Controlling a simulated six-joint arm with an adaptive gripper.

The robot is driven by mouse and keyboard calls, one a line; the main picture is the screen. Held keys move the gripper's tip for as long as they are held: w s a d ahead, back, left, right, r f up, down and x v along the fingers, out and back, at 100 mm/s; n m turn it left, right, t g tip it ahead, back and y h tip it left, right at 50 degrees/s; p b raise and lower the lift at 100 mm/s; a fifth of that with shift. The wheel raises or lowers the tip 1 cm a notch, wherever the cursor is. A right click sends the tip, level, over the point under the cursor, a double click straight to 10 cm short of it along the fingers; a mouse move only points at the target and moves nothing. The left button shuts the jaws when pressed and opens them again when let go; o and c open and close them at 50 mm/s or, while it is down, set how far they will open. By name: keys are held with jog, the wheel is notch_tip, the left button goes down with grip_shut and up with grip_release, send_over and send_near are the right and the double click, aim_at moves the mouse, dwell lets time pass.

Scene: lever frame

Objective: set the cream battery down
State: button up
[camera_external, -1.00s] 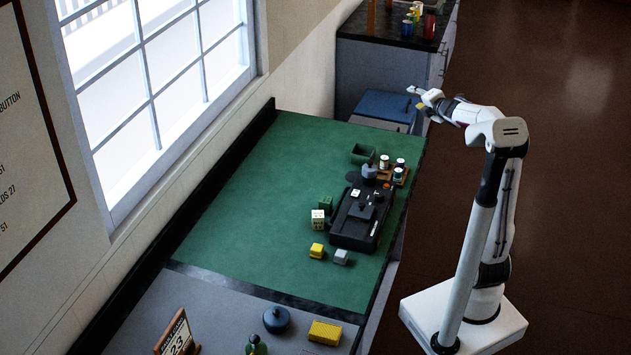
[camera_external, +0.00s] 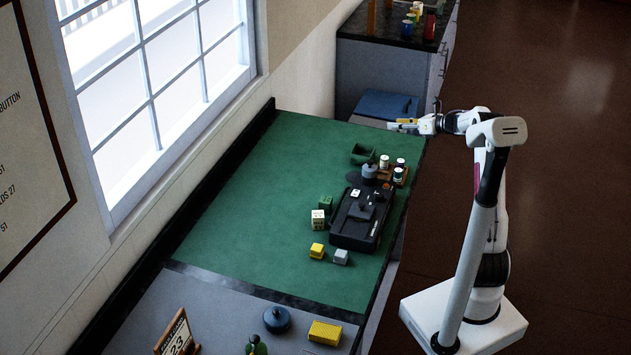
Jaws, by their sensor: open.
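A cream block (camera_external: 318,220) with dark markings stands on the green mat (camera_external: 250,200), left of the black tray (camera_external: 345,238). I cannot tell whether it is the cream battery. Several small white, dark-topped cylinders, one of them at the front right (camera_external: 398,175), stand near the mat's far right edge. My gripper (camera_external: 394,125) is open at the far right corner of the green mat, beyond the cylinders and well apart from the cream block. A small yellowish patch shows at the gripper; I cannot tell what it is.
A dark green open box (camera_external: 362,154) and a grey knobbed piece (camera_external: 370,171) stand near the cylinders. A yellow block (camera_external: 317,250) and a grey block (camera_external: 341,257) lie in front of the tray. The mat's left half is clear.

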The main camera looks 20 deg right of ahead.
aim_at(387, 160)
jog(key=s+f+n+g+y, duration=0.1)
jog(key=f+n, duration=0.1)
jog(key=f, duration=0.1)
jog(key=s+f+n+g+y, duration=0.1)
jog(key=s+f+n, duration=0.1)
jog(key=f, duration=0.2)
jog(key=s+f+n+g+y, duration=0.1)
jog(key=f+n, duration=0.1)
jog(key=f, duration=0.1)
jog(key=shift+s+f+n+g+y, duration=0.15)
jog(key=shift+s+n+g+y, duration=0.1)
jog(key=shift+n+g+y, duration=0.05)
jog(key=shift+s+f+n, duration=0.3)
jog(key=shift+f, duration=0.05)
jog(key=shift+w+a+f+g, duration=0.15)
jog(key=shift+w+a+f, duration=0.1)
jog(key=shift+w+a, duration=0.2)
jog(key=shift+w+a+f+g, duration=0.15)
jog(key=shift+w+a+f, duration=0.15)
jog(key=shift+a, duration=0.2)
jog(key=shift+f+x, duration=0.25)
jog(key=shift+x, duration=2.35)
jog(key=shift+s, duration=0.15)
